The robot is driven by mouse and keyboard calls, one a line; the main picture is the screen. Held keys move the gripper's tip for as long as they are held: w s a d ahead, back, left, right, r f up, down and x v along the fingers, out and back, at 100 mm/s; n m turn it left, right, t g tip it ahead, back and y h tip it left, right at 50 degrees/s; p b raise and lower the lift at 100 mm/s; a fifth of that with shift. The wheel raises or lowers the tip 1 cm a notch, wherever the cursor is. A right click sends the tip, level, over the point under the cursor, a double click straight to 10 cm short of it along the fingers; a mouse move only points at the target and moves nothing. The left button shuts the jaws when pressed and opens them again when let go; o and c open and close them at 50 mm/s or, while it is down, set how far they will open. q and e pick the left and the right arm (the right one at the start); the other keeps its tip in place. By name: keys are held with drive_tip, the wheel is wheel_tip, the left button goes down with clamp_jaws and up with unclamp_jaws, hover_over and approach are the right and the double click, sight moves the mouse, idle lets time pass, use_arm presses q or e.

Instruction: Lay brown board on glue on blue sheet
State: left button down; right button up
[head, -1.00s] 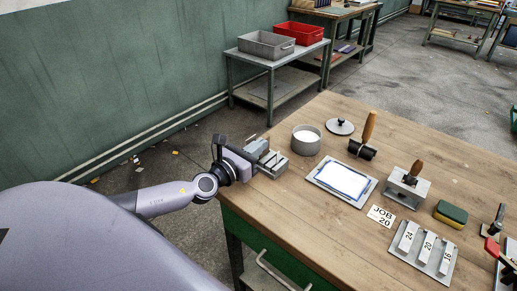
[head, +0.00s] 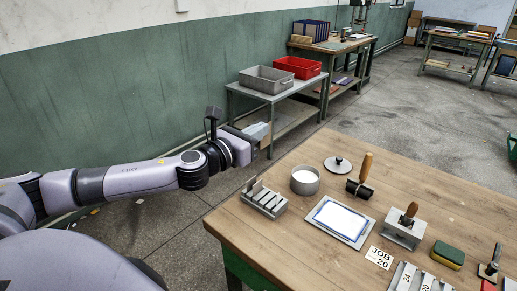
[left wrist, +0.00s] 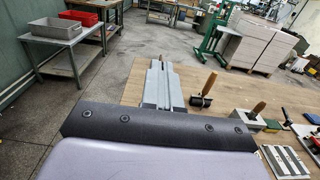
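A blue sheet (head: 318,213) shows as a thin border around a white area, likely glue, on a grey plate (head: 352,240) on the bench. My left gripper (head: 259,132) is raised beyond the bench's left edge, above and behind a grey slotted rack (head: 264,202). A small tan, flat-looking patch shows by its fingertips; I cannot tell whether it is a held brown board or background. In the left wrist view the long grey fingers (left wrist: 158,85) look close together, and the grip between them is unclear. My right gripper is out of view.
A side table (head: 290,88) with grey and red bins stands behind.

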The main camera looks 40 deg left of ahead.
use_arm(q)
drive_tip(key=f+b, duration=0.5)
drive_tip(key=f, duration=0.3)
drive_tip(key=f+b, duration=0.4)
drive_tip(key=f, duration=0.4)
drive_tip(key=shift+s+a+f+b, duration=0.1)
drive_tip(key=shift+s+f+b, duration=0.15)
drive_tip(key=shift+b, duration=0.15)
drive_tip(key=shift+w+f, duration=0.1)
drive_tip(key=shift+f, duration=0.1)
